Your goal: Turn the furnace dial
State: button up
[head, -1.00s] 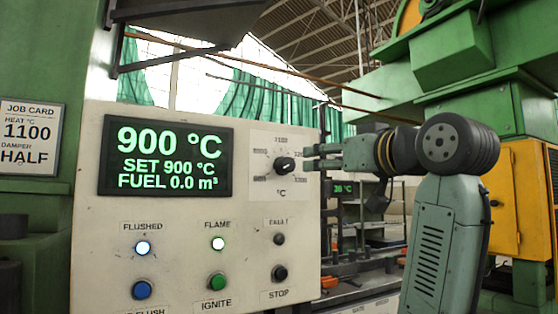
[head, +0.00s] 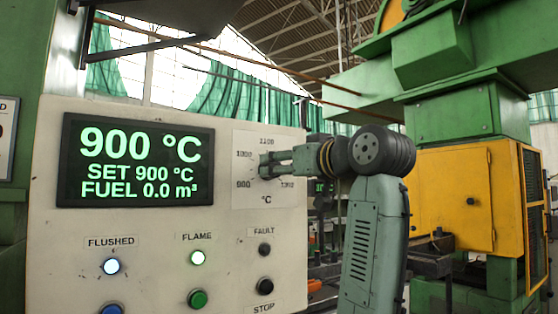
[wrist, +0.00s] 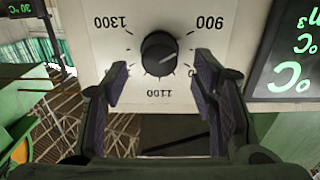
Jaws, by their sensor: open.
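The furnace dial is a round black knob (wrist: 159,53) on a pale scale plate. The wrist view shows the plate upside down, with 900, 1100 and 1300 legible. My gripper (wrist: 160,80) is open, one finger on each side of the knob as seen there, with gaps showing. I cannot tell whether the fingertips reach past the knob's face. In the head view my gripper (head: 268,164) is right at the dial and hides most of it. The display (head: 135,160) reads 900 °C, SET 900 °C, FUEL 0.0 m³.
A yellow cabinet (head: 450,198) stands at right.

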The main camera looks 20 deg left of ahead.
jog(key=shift+x, duration=1.05)
jog(key=shift+c, duration=0.2)
jog(key=c, duration=1.1)
